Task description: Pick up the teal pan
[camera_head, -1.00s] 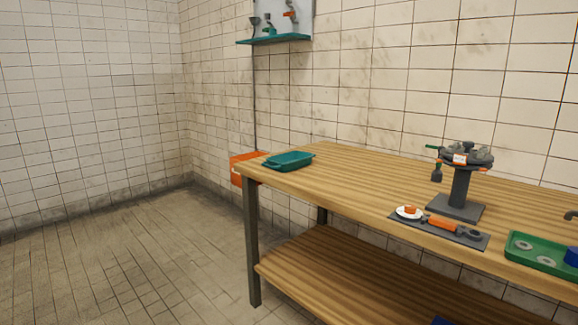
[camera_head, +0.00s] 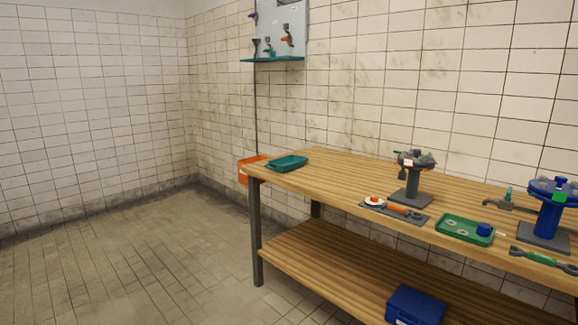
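The teal pan (camera_head: 287,163) is a shallow rectangular dish. It lies on the wooden workbench (camera_head: 340,170) near the bench's far left end, close to the left edge. Nothing covers it. Neither of my grippers shows in the head view.
On the bench to the right are a grey stand (camera_head: 412,178), a dark mat (camera_head: 393,211) with tools, a green tray (camera_head: 465,229) and a blue stand (camera_head: 549,212). A blue box (camera_head: 415,305) sits on the lower shelf. Floor at left is clear.

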